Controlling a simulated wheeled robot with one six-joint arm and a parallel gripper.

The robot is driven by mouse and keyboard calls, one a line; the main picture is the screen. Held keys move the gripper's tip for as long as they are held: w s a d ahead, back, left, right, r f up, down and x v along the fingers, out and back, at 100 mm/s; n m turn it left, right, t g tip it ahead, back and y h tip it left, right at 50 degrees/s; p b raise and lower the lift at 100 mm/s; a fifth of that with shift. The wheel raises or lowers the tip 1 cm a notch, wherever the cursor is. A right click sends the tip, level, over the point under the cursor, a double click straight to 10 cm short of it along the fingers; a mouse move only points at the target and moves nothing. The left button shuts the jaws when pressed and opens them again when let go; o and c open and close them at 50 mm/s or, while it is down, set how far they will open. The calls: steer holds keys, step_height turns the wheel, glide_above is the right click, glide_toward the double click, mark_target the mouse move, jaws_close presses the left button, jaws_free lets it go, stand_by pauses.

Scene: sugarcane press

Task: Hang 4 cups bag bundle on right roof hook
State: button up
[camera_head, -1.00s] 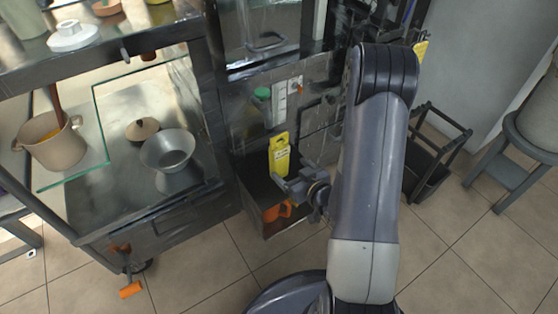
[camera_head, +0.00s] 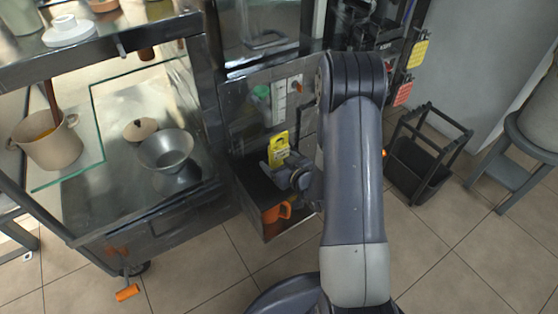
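My gripper (camera_head: 272,166) is in front of the lower part of the sugarcane press cart, just below a yellow label (camera_head: 279,147). It is small and dark in the picture, and its finger gap cannot be made out. I cannot make out a bag bundle of cups in it or elsewhere. The roof and the right roof hook do not show in this view. My arm covers part of the cart's right side.
An orange item (camera_head: 276,212) sits in the cart's low compartment. A black open-frame bin (camera_head: 420,165) stands right of my arm. A grey stool (camera_head: 515,160) is at the far right. A pot (camera_head: 50,145) and bowl (camera_head: 166,150) are at left. Tiled floor is clear in front.

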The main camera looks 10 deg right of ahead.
steer(key=c, duration=1)
steer(key=shift+c, duration=0.2)
steer(key=shift+r, duration=0.1)
steer(key=shift+r, duration=0.25)
step_height(320, 180, up, 3)
steer(key=shift+r+p, duration=0.15)
steer(key=shift+p, duration=0.8)
steer(key=s+d, duration=0.1)
steer(key=s, duration=0.4)
steer(key=s+d, duration=0.2)
steer(key=s, duration=0.3)
steer(key=s+d, duration=0.2)
steer(key=s, duration=0.3)
steer(key=shift+s+f, duration=0.15)
steer(key=shift+f, duration=0.15)
steer(key=shift+c, duration=0.5)
steer(key=shift+v, duration=0.9)
step_height(320, 180, up, 25)
steer(key=m+h+p, duration=0.4)
steer(key=h+p, duration=0.1)
steer(key=p, duration=2.5)
glide_above(282, 154)
steer(key=s, duration=0.6)
steer(key=shift+w+a+t, duration=0.25)
steer(key=shift+a+t, duration=0.15)
